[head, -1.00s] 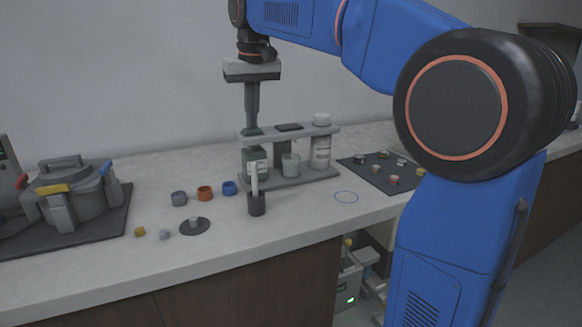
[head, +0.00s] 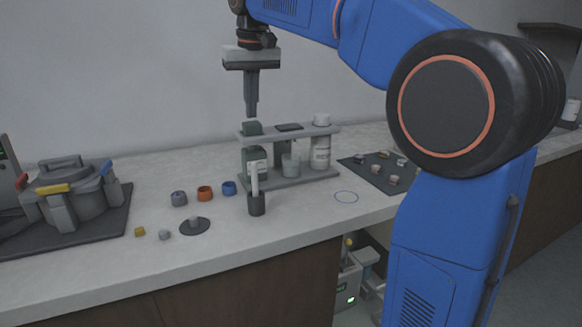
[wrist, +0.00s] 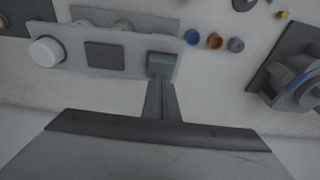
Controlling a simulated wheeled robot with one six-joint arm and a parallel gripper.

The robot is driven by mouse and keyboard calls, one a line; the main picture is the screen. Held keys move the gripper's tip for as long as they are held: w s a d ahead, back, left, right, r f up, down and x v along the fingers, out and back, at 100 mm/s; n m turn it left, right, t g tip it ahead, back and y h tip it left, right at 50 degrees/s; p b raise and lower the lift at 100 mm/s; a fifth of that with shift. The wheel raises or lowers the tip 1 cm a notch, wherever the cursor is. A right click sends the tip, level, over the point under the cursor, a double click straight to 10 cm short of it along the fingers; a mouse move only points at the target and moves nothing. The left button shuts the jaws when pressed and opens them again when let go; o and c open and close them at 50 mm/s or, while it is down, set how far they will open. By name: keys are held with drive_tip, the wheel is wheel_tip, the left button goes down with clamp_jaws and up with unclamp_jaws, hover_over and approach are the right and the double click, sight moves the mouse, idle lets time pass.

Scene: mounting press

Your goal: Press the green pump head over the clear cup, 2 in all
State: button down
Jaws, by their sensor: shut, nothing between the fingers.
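The green pump head (head: 252,128) sits on top of the rack's left end, above a dark green bottle (head: 255,165). It also shows in the wrist view (wrist: 162,64), just beyond my fingertips. My gripper (head: 251,114) points straight down, shut and empty, a little above the pump head with a small gap. In the wrist view my gripper (wrist: 162,85) partly overlaps the pump head's near edge.
The grey rack (head: 327,174) also holds a white-capped bottle (head: 321,145). A dark holder (head: 257,206) with a white-handled tool stands in front. The press (head: 75,196) is far left; a dark mat (head: 376,181) with small pieces lies right.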

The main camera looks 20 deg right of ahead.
drive_tip(key=shift+f, duration=1.45)
drive_tip(key=shift+r, duration=1.4)
drive_tip(key=shift+r, duration=0.1)
drive_tip(key=shift+r, duration=2.95)
